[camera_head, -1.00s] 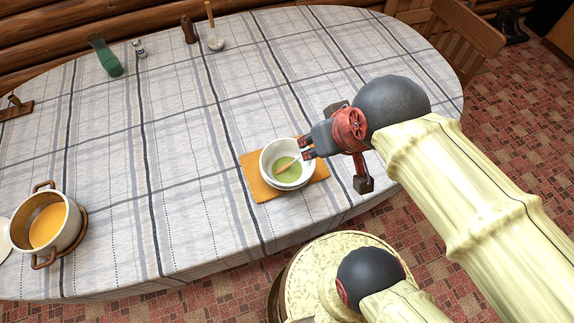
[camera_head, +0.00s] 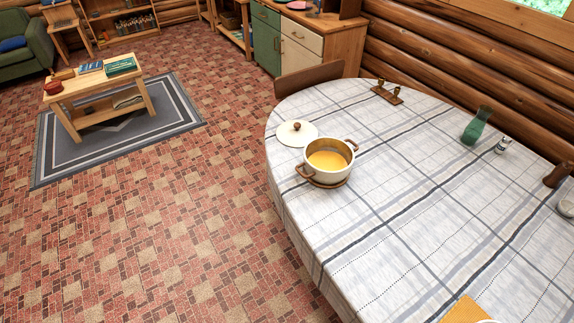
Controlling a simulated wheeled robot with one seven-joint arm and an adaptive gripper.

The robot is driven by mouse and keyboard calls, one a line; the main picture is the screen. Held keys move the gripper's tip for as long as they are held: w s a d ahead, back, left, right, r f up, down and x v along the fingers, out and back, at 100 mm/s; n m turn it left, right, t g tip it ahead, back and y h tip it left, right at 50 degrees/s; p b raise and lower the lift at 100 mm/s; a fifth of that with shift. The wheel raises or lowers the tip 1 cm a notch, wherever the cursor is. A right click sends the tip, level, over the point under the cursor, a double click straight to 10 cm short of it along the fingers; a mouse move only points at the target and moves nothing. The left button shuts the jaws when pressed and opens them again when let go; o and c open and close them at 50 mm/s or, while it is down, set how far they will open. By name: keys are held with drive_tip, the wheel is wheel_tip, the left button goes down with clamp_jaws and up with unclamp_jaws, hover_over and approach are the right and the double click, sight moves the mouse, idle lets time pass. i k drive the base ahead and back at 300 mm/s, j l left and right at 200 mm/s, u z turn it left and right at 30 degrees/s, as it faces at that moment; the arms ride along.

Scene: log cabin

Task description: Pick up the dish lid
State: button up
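The dish lid (camera_head: 297,133) is a round cream-white lid with a small brown knob. It lies on the checked tablecloth near the table's left end, just behind and left of the pot. The pot (camera_head: 329,160) is white with two brown handles and holds orange soup; it stands uncovered on a round brown trivet. My gripper is outside the current view, so its state does not show.
The dining table (camera_head: 400,215) fills the right side. A green object (camera_head: 476,126), a shaker (camera_head: 503,144) and a small wooden holder (camera_head: 387,92) stand toward its far edge. A chair back (camera_head: 309,82) touches the far left end. The tiled floor (camera_head: 180,235) left of the table is open.

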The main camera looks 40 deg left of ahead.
sight(295, 134)
drive_tip(key=u, duration=1.4)
